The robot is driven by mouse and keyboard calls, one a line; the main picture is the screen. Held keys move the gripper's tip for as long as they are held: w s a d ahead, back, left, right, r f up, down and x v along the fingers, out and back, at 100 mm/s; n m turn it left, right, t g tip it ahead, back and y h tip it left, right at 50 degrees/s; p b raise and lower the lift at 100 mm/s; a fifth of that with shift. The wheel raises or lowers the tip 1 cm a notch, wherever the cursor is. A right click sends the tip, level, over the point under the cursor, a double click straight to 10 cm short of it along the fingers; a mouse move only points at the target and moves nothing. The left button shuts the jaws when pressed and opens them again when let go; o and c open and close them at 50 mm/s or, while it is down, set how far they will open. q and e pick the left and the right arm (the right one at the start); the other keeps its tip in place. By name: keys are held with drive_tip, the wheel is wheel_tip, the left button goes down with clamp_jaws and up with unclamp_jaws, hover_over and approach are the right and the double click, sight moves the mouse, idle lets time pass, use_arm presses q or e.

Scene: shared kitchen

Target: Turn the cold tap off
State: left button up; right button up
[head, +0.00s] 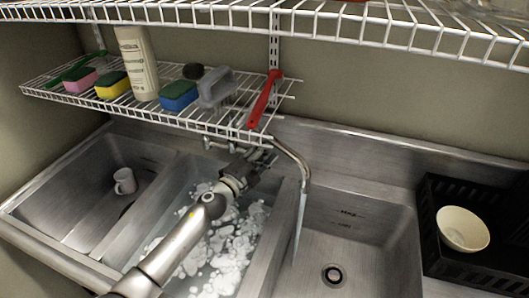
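The tap's curved metal spout (293,153) rises behind the divider between the middle and right basins. A thin pale stream (300,225) runs down from its end toward the right basin and looks like running water. Part of the tap fittings (218,145) shows under the wire shelf; which handle is cold is not clear. My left gripper (260,160) is at the back of the middle basin, close to the tap body, and covers part of it. I cannot tell if it touches a handle, or whether its fingers are open. My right gripper is not in view.
A wire shelf (130,108) with sponges, a bottle, a grey brush (216,86) and a red-handled tool (263,99) hangs just above the tap. Foamy water fills the middle basin (225,250). A mug (125,181) stands left; a black rack holds a bowl (463,229) right.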

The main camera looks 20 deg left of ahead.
use_arm(q)
clamp_jaws()
